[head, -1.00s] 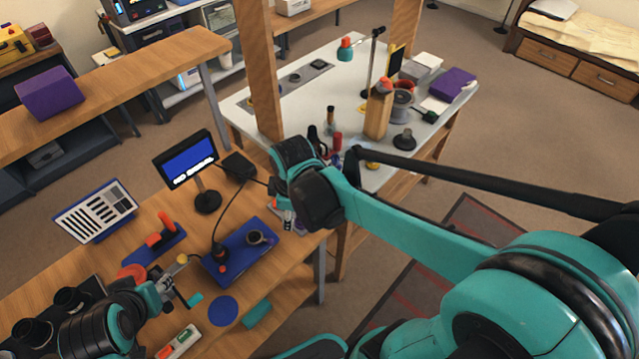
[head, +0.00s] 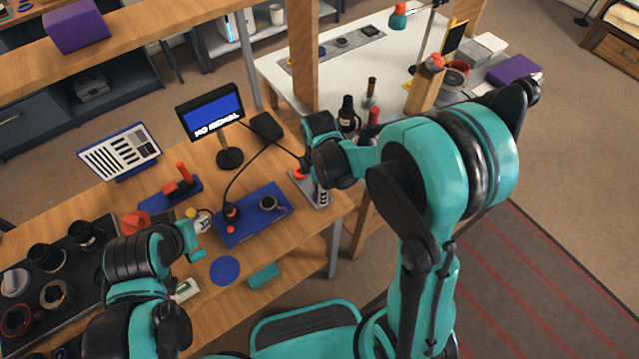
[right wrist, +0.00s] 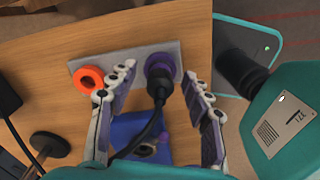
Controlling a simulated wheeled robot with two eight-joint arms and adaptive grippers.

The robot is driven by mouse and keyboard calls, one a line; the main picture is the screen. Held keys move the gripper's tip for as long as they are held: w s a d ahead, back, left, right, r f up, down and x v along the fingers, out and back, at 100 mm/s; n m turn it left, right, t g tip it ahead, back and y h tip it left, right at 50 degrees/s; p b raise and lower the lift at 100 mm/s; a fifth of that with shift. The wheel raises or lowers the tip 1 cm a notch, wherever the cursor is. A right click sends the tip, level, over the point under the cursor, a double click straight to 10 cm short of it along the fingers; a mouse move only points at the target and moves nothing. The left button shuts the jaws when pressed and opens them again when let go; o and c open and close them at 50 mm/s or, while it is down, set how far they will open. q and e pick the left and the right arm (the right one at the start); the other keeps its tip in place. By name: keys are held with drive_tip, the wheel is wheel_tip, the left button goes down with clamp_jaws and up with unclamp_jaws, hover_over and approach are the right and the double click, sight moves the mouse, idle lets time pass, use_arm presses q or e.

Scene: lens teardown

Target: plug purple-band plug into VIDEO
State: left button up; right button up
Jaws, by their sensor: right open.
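In the right wrist view a black plug with a purple band (right wrist: 160,67) stands at a grey plate (right wrist: 130,62), its black cable curving down toward the blue base. My right gripper (right wrist: 160,86) is open, one finger on each side of the plug and cable, apparently without gripping. An orange ring (right wrist: 88,80) sits on the plate left of the plug. In the head view my right gripper (head: 322,192) is over the grey plate at the table's right end and partly hides it. My left gripper (head: 192,238) is at the table's front left; its jaws are unclear. No VIDEO label is readable.
A monitor (head: 211,112) with a blue screen stands behind a blue base (head: 252,222) holding a cable and a dark round part. A wooden post (head: 303,55) rises behind.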

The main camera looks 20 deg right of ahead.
drive_tip(key=shift+f, duration=0.2)
clamp_jaws()
idle(0.3)
drive_tip(key=shift+r+p, duration=0.7)
drive_tip(key=shift+r, duration=0.25)
idle(0.6)
drive_tip(key=shift+r+p, duration=1.6)
drive_tip(key=shift+r, duration=0.55)
